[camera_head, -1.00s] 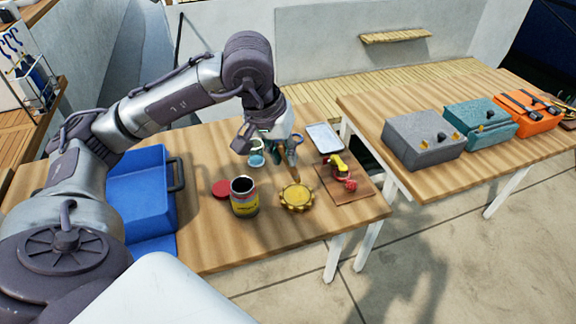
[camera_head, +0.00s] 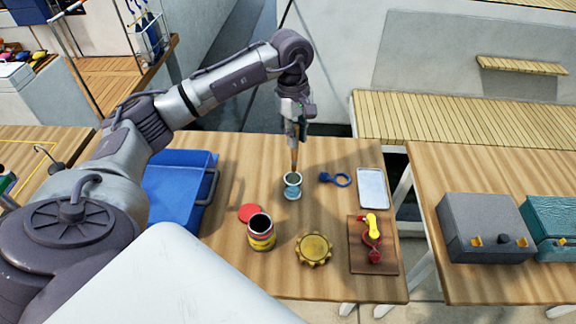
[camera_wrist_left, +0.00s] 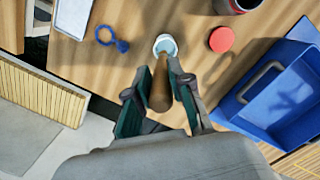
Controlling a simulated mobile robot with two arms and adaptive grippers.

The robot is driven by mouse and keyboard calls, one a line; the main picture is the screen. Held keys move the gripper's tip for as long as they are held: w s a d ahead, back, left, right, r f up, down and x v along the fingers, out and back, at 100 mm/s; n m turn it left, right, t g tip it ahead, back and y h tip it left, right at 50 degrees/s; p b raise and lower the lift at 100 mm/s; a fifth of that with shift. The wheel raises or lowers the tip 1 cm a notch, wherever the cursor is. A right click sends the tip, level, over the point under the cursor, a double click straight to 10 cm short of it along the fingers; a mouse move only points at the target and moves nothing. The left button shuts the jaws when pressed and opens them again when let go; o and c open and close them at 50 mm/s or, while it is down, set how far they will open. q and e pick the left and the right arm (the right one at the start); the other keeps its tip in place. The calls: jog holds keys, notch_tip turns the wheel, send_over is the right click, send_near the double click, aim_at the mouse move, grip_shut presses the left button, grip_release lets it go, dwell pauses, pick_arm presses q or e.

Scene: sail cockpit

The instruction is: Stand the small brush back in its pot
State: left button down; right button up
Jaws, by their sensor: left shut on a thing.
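My left gripper (camera_head: 297,130) is shut on the small brush (camera_head: 295,158), whose brown part points down from the jaws. The pot (camera_head: 292,190), a small white and light-blue cup, stands on the wooden table directly below it. The brush's lower end is at the pot's mouth; I cannot tell whether it is just above or slightly inside. In the left wrist view the brush (camera_wrist_left: 160,92) lies between the green-padded fingers (camera_wrist_left: 157,98), lined up with the pot (camera_wrist_left: 166,46). My right gripper is not in view.
A blue bin (camera_head: 172,185) stands left of the pot. A red lid (camera_head: 250,213), an open can (camera_head: 261,236) and a yellow scalloped dish (camera_head: 314,249) are nearer. A blue ring-handled item (camera_head: 336,179), a pale tray (camera_head: 372,188) and a brown board (camera_head: 360,262) lie right.

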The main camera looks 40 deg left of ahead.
aim_at(294, 161)
pick_arm(q)
jog(key=f, duration=0.1)
jog(key=f+p, duration=0.1)
jog(key=f, duration=0.3)
jog(key=shift+s+a+f+p, duration=0.15)
jog(key=shift+s+p, duration=0.1)
jog(key=shift+p, duration=0.15)
jog(key=shift+f, duration=0.7)
notch_tip(294, 161, down, 3)
jog(key=shift+w+p, duration=0.1)
jog(key=shift+p, duration=0.55)
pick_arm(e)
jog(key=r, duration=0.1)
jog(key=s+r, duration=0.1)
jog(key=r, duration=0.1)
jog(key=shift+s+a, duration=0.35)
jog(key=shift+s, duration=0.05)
pick_arm(q)
jog(key=shift+f, duration=0.1)
jog(key=shift+f+b, duration=0.15)
jog(key=shift+b, duration=0.2)
jog(key=c, duration=1)
grip_release()
jog(key=shift+c, duration=0.2)
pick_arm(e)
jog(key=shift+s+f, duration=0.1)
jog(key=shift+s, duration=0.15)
pick_arm(q)
jog(key=shift+r, duration=0.25)
